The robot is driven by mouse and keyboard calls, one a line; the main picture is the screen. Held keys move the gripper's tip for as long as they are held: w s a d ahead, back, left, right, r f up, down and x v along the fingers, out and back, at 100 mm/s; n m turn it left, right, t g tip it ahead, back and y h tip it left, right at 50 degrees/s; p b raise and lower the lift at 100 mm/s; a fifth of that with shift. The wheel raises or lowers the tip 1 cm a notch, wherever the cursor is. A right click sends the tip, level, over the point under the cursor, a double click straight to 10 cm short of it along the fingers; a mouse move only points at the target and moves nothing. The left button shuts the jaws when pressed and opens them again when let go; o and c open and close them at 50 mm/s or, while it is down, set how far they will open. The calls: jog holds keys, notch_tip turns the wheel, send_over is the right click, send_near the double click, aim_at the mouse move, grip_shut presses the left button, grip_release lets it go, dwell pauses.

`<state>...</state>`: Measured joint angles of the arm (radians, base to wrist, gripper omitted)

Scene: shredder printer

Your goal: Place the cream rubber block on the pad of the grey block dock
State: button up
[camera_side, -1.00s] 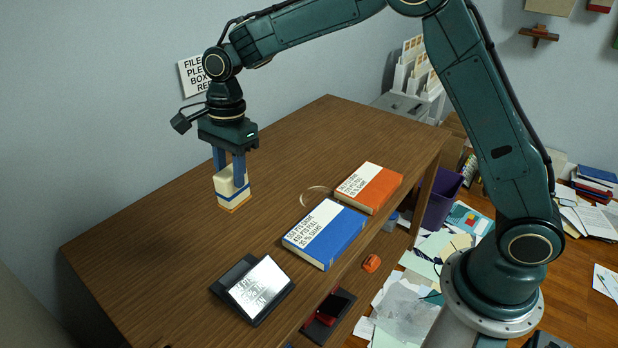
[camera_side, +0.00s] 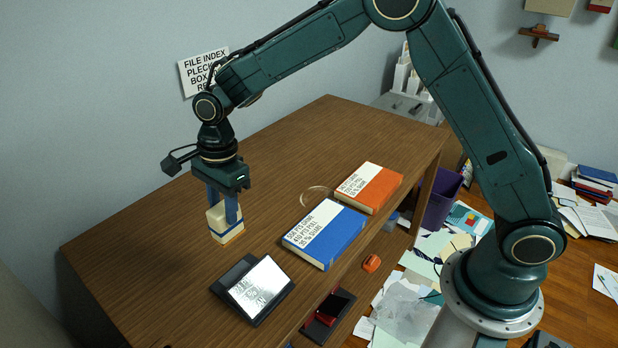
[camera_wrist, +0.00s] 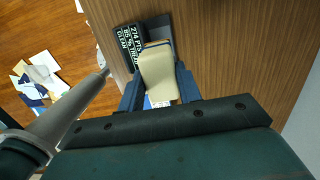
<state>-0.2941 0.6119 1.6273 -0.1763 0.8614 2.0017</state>
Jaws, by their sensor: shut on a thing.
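The cream rubber block (camera_side: 225,224) has a blue band and hangs upright between the fingers of my gripper (camera_side: 224,208). My gripper is shut on it. In the wrist view the block (camera_wrist: 158,75) shows between the two blue fingers (camera_wrist: 158,92). A dark grey dock (camera_side: 233,272) with a pale, shiny lettered plate (camera_side: 260,286) sits near the table's front edge. The block is apart from it, above and behind it in the side view. The wrist view shows a dark lettered part of the dock (camera_wrist: 127,45) beyond the block, which hides some of it.
A blue box (camera_side: 330,232) and an orange box (camera_side: 368,187) lie on the wooden table (camera_side: 150,235), right of the dock. A thin ring (camera_side: 316,195) lies beside them. A lower shelf holds a small orange thing (camera_side: 371,263). The table's left part is clear.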

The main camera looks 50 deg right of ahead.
notch_tip(320, 180, down, 10)
jog(key=shift+r, duration=0.25)
jog(key=shift+f, duration=0.1)
jog(key=shift+f, duration=2.05)
jog(key=o, duration=0.9)
jog(key=shift+f, duration=0.15)
jog(key=r, duration=0.3)
jog(key=d+r, duration=0.1)
jog(key=r, duration=0.7)
jog(key=shift+d+r, duration=0.1)
jog(key=shift+d, duration=0.05)
jog(key=shift+r, duration=0.55)
